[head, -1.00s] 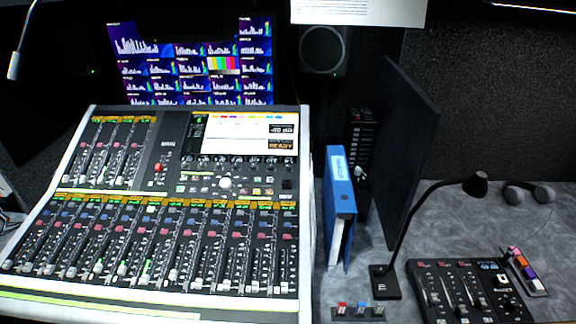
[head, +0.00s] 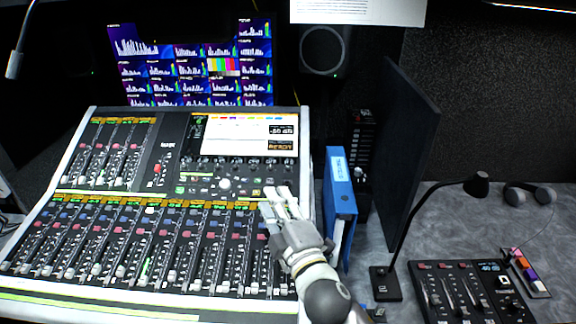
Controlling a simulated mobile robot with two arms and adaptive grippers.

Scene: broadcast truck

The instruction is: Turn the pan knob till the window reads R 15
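The mixing console (head: 306,150) fills the left half of the head view. A round pale knob (head: 225,184) stands out below its screen; I cannot tell from lettering whether it is the pan knob. Small dark knobs (head: 236,161) sit in a row under the screen. At the screen's right are a dark window (head: 281,130) and an orange window (head: 281,145); their characters are too small to read surely. My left gripper is not in view.
A blue binder (head: 341,190) stands just right of the console, close to my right arm. A desk lamp (head: 410,215), a dark upright panel (head: 405,140) and a small control panel (head: 465,290) are farther right. Faders (head: 130,245) cover the console's front.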

